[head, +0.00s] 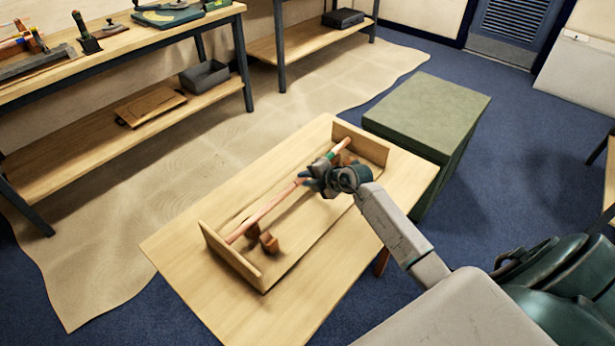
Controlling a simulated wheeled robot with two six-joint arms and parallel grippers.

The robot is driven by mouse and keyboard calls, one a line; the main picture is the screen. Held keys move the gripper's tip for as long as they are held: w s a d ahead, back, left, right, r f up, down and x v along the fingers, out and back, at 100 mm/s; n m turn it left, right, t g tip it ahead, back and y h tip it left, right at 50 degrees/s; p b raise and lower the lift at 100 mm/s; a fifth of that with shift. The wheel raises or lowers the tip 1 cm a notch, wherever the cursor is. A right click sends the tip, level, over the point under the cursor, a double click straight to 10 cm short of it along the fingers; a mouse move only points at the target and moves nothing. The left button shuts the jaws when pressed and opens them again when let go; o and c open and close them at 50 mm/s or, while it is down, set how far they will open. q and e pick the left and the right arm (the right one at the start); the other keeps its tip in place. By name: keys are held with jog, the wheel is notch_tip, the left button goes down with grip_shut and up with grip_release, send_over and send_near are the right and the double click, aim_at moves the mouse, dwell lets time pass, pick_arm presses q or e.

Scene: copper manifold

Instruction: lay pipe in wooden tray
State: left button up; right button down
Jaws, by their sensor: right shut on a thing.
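The copper pipe (268,210) is long, thin and pinkish, with a green band near its far end. It runs lengthwise over the wooden tray (231,262), between the two raised end walls. I cannot tell whether it touches the tray floor. My right gripper (314,180) is shut on the pipe toward its far end and hides part of it. My left gripper is not in view.
Small brown wooden blocks (269,243) stand in the tray near its near-left end. The tray is on a light wooden table (190,245) with bare room at left. A green box (425,110) stands behind. A workbench (120,40) with tools is at upper left.

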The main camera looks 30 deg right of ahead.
jog(key=c, duration=1.2)
grip_release()
jog(key=shift+c, duration=0.2)
jog(key=b+v, duration=0.1)
jog(key=v, duration=0.9)
jog(key=shift+s+r, duration=0.3)
jog(key=shift+s+d, duration=0.1)
jog(key=shift+d, duration=0.05)
